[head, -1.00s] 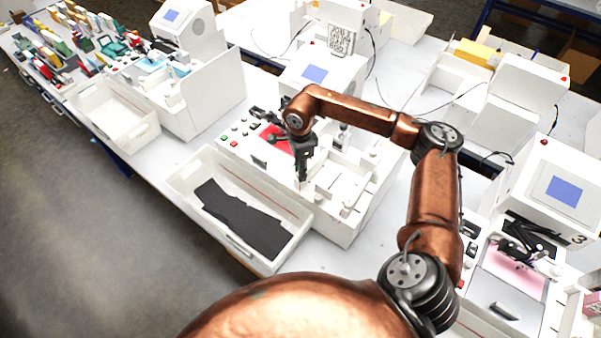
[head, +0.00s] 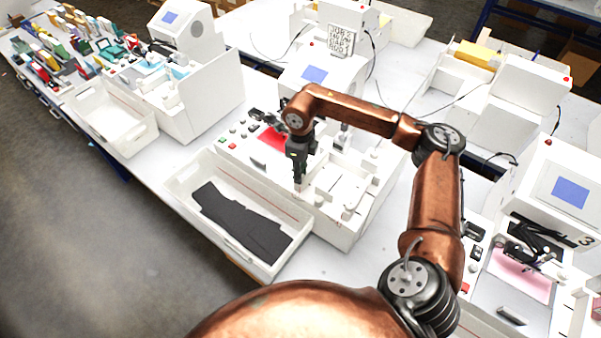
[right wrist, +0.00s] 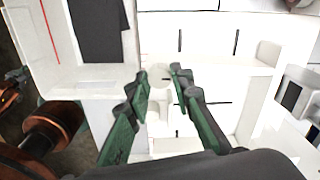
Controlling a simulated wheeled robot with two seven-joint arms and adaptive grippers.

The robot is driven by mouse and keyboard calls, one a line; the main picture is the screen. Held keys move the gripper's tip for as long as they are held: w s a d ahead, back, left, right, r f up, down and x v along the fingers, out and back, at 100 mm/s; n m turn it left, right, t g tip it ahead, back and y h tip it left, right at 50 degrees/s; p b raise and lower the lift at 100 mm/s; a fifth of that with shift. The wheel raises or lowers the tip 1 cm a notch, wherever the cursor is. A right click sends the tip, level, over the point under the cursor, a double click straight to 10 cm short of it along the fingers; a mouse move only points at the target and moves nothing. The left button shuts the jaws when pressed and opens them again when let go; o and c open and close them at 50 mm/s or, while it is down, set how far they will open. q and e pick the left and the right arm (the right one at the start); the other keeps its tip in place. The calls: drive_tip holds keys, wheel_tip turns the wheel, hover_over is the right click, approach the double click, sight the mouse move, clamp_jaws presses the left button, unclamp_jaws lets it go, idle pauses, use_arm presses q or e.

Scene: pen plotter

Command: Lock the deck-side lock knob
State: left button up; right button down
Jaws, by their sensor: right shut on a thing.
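The pen plotter (head: 340,232) is a white machine on the long table, with a red sheet (head: 273,138) on its bed. My right gripper (head: 299,186) points down at the front of its white deck section. In the right wrist view, the green-black fingertips (right wrist: 160,77) are on either side of a small white knob (right wrist: 158,74), and they are shut on it. The fingers hide part of the knob, and I cannot tell its turn angle. Another white knob (head: 319,200) stands just right of the gripper.
A white tray (head: 182,188) with dark sheets (head: 240,222) stands in front of the plotter. A second plotter with a pink sheet (head: 520,275) is at the right. An empty white bin (head: 108,118) stands at the left. Bare table shows right of the tray.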

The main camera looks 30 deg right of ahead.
idle(0.5)
drive_tip(key=c, duration=1.7)
unclamp_jaws()
wheel_tip(320, 180, up, 12)
